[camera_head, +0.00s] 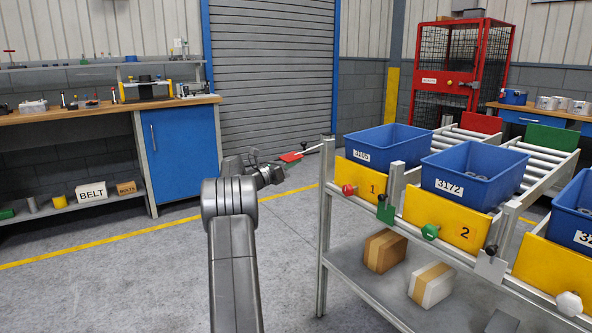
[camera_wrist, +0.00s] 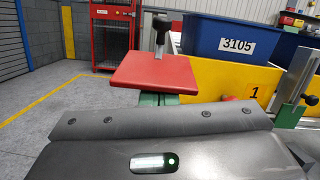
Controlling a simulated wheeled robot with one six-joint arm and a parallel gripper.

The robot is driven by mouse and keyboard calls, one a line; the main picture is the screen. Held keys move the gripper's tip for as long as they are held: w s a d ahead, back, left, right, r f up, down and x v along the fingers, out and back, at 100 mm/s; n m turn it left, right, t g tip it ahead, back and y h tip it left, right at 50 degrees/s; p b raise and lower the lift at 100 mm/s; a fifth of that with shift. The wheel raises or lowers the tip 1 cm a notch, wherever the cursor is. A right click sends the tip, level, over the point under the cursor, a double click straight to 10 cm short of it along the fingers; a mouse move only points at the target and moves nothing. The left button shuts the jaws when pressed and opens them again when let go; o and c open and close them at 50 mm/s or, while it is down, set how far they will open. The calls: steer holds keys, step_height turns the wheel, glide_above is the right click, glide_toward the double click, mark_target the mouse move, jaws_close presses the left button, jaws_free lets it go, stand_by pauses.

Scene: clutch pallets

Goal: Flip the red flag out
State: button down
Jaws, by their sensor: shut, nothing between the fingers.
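The red flag (camera_head: 290,157) is a small flat plate on a thin metal rod, standing out to the left of the rack's front left post in the head view. In the wrist view, the red flag (camera_wrist: 155,72) lies roughly flat just beyond my gripper, with a dark post rising at its far edge and a green part below it. My gripper (camera_head: 272,174) is shut and empty, close to the flag's near left side. In the wrist view, my gripper (camera_wrist: 160,118) fills the foreground; I cannot tell whether it touches the flag.
The roller rack holds blue bins, among them bin 3105 (camera_head: 388,146) and bin 3172 (camera_head: 470,172), behind yellow plates with knobs. A green tab (camera_head: 386,210) hangs between lanes 1 and 2. A workbench (camera_head: 100,112) stands at left; the floor between is clear.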

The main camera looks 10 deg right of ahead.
steer(key=shift+a+r, duration=0.2)
steer(key=shift+r, duration=0.75)
